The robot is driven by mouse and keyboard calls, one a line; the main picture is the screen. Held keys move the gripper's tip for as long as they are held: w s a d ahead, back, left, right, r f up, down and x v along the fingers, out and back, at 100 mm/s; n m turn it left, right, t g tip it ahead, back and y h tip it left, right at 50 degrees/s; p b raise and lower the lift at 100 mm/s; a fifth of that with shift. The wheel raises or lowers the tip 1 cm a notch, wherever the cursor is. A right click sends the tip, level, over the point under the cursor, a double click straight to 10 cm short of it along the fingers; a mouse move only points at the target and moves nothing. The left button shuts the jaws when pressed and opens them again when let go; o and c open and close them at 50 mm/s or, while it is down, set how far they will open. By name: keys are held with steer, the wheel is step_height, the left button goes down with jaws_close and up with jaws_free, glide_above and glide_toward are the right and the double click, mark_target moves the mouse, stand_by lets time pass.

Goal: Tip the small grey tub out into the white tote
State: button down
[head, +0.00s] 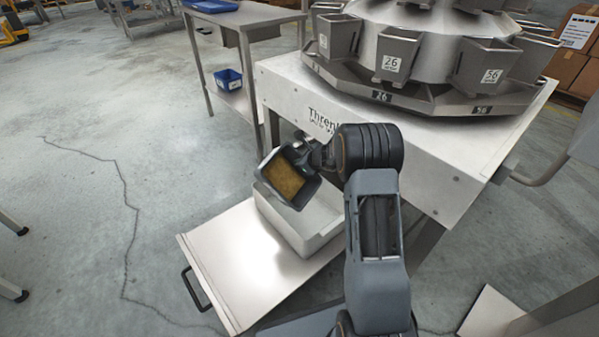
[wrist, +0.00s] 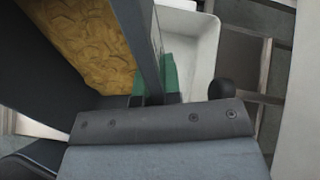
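The small grey tub (head: 303,194) is tilted in the air in the head view, its open face toward the camera. Yellow-brown contents (head: 285,179) lie inside it, and they also show at upper left in the wrist view (wrist: 85,40). My gripper (head: 318,156) is shut on the tub's wall; in the wrist view green finger pads (wrist: 168,78) press against that wall. The white tote (head: 318,243) stands below the tub on a metal shelf; its inside shows at the right in the wrist view (wrist: 198,45). The tote's far part is hidden behind the tub and my arm.
The pull-out metal shelf (head: 235,262) has a black handle at its front left. A white machine housing (head: 400,140) with a ring of steel hoppers (head: 395,55) rises right behind my arm. A steel table (head: 245,17) with a blue bin (head: 228,79) on its lower shelf stands behind.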

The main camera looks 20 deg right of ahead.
steer(key=shift+s+d+f+t+b, duration=0.1)
steer(key=shift+f+t+b, duration=0.2)
steer(key=shift+b, duration=1)
steer(key=shift+s+f+t+b, duration=0.1)
steer(key=shift+t+b, duration=0.3)
steer(key=shift+b, duration=0.9)
steer(key=shift+r+y+b, duration=0.15)
steer(key=shift+y+b, duration=0.15)
steer(key=shift+b, duration=0.05)
steer(key=shift+s+r+t+p, duration=0.2)
steer(key=shift+r+t+p, duration=0.05)
steer(key=shift+t+p, duration=0.35)
steer(key=t+y, duration=0.1)
steer(key=t, duration=0.1)
steer(key=s+t+y, duration=0.1)
steer(key=t, duration=0.1)
steer(key=f+t+y, duration=0.1)
steer(key=t, duration=0.1)
steer(key=shift+s+d, duration=0.25)
steer(key=shift+d, duration=0.1)
steer(key=shift+r, duration=0.1)
